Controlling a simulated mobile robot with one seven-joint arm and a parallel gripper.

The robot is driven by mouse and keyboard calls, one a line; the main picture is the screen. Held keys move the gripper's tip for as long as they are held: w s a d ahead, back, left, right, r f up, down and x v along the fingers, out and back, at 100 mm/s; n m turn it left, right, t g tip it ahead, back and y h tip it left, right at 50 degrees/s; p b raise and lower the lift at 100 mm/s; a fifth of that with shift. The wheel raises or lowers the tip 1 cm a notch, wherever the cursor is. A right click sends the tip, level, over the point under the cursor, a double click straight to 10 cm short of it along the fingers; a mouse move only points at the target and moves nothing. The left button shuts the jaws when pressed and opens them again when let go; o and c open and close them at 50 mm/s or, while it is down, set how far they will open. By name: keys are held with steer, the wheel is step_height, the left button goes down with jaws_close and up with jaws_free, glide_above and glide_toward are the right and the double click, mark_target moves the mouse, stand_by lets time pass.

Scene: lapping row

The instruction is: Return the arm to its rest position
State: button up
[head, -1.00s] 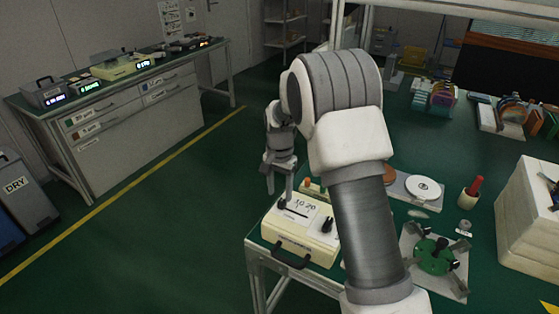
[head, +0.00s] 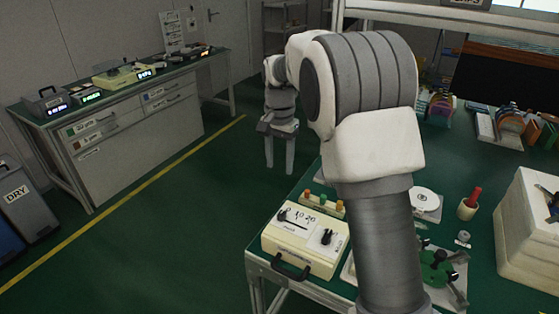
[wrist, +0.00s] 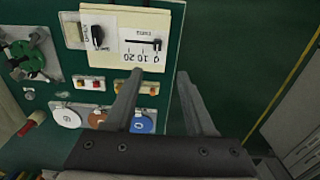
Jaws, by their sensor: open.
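My gripper (head: 280,167) hangs with its fingers pointing down, past the left edge of the green-topped bench and over the floor in the head view. Its two fingers are apart with nothing between them. In the wrist view my gripper (wrist: 160,100) is also open and empty, with one finger overlapping the bench edge in the picture and the other over the floor. The cream control box (head: 300,243), with a slider scale and a black knob, stands on the bench corner below and right of my gripper, apart from it.
The bench (head: 478,270) carries a green fixture (head: 437,268), a white disc (head: 424,200), a red-handled tool in a cup (head: 470,204) and a white block (head: 527,225). A side bench (head: 140,130) with instruments stands at left. The floor (head: 185,240) between is clear.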

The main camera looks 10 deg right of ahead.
steer(key=s+d+r+n+t, duration=0.1)
steer(key=s+d+r+n, duration=0.1)
steer(key=s+r, duration=0.45)
steer(key=s+d+r+n+t+p, duration=0.1)
steer(key=s+d+r+t, duration=0.15)
steer(key=s, duration=0.65)
steer(key=s+d+r+n+t, duration=0.1)
steer(key=s+r+n, duration=0.1)
steer(key=s+r, duration=0.4)
steer(key=s+d+f+n+t, duration=0.1)
steer(key=s+f+n, duration=0.1)
steer(key=s, duration=0.8)
steer(key=shift+f+p, duration=0.45)
steer(key=shift+f, duration=0.45)
